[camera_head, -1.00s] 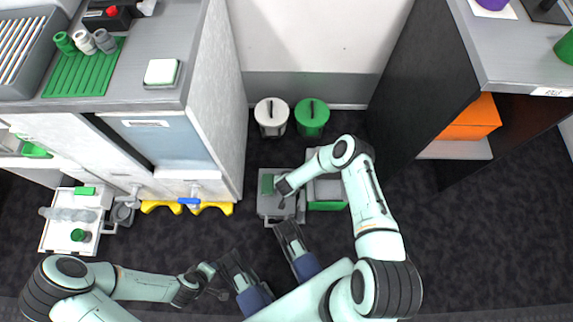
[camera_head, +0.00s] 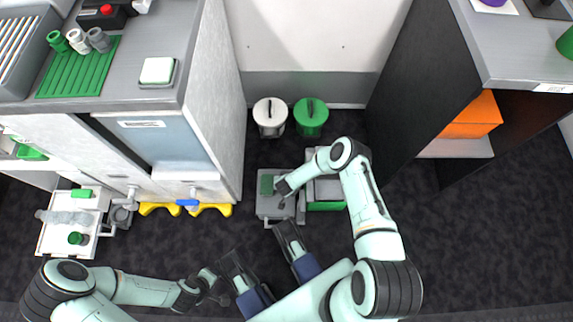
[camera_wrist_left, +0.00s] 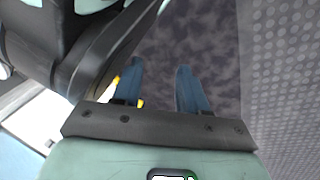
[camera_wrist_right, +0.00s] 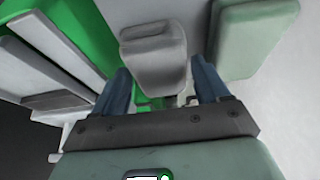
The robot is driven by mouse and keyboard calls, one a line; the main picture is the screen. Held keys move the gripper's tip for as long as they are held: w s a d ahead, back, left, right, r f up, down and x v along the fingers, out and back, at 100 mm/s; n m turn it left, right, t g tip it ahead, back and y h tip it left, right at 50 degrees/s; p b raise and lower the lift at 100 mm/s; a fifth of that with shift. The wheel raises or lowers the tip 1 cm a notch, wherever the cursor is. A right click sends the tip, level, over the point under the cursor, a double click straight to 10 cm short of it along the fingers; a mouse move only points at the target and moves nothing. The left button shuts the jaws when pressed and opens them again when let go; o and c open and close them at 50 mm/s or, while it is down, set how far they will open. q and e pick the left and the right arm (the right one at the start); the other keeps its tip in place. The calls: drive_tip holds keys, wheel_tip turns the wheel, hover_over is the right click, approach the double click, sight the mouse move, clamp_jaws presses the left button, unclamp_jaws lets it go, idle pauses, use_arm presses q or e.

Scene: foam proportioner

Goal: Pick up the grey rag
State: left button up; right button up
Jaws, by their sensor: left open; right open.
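A light grey, soft-edged piece (camera_wrist_right: 153,50), which looks like the grey rag, shows in the right wrist view, just beyond and between my right fingers. My right gripper (camera_wrist_right: 163,72) is open, and I cannot tell whether its fingers touch that piece. In the head view my right gripper (camera_head: 283,199) is over a small grey cart (camera_head: 270,207), and the rag cannot be made out there. My left gripper (camera_wrist_left: 160,67) is open and empty above the dark floor; in the head view it is low, left of centre (camera_head: 217,290).
A pale green block (camera_wrist_right: 255,38) lies beside the grey piece. A grey-and-green box (camera_head: 327,205) stands right of the cart. White (camera_head: 270,113) and green (camera_head: 310,113) bins stand behind. Cabinets flank both sides; dark floor at right is clear.

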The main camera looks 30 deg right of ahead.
drive_tip(key=c, duration=0.8)
drive_tip(key=shift+c, duration=0.2)
